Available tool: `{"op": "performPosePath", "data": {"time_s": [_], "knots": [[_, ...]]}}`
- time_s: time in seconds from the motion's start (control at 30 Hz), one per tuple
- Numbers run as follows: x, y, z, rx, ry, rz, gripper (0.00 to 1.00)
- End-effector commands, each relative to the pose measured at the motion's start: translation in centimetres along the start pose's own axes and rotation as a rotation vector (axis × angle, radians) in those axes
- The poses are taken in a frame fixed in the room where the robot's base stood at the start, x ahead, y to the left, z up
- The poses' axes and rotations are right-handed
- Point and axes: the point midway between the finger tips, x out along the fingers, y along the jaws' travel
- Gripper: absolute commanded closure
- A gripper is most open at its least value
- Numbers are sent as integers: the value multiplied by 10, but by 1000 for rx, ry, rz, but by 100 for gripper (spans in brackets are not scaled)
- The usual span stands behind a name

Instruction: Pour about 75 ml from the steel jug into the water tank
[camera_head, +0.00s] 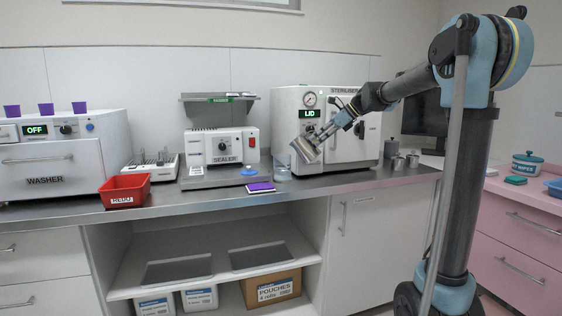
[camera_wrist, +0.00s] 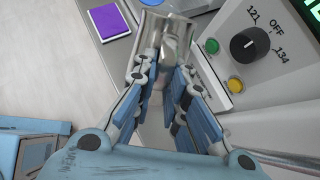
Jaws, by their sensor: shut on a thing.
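The steel jug (camera_head: 305,149) is held in front of the steriliser, above the counter, and is tilted in the head view. My gripper (camera_head: 328,133) is shut on it. In the wrist view the jug (camera_wrist: 165,42) sits between the fingers of my gripper (camera_wrist: 165,75), its rim toward the top edge. Its contents cannot be made out. The white steriliser (camera_head: 345,105) has a green display reading LID. The water tank cannot be identified for certain; its opening is not visible. A clear vessel (camera_head: 282,168) stands on the counter left of the jug, partly see-through.
The sealer (camera_head: 222,147), a purple pad (camera_head: 259,187) and a red REDO tray (camera_head: 125,190) are to the left on the steel counter. The washer (camera_head: 50,160) stands at far left. The counter's front strip is mostly clear.

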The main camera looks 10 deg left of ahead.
Motion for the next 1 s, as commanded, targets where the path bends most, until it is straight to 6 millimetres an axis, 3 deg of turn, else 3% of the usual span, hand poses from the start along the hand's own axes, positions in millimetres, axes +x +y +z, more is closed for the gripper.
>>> {"op": "performPosePath", "data": {"time_s": [0.4,1.0], "knots": [[8,0,16,-4,246,2,100],[6,1,32,-5,377,1,100]]}}
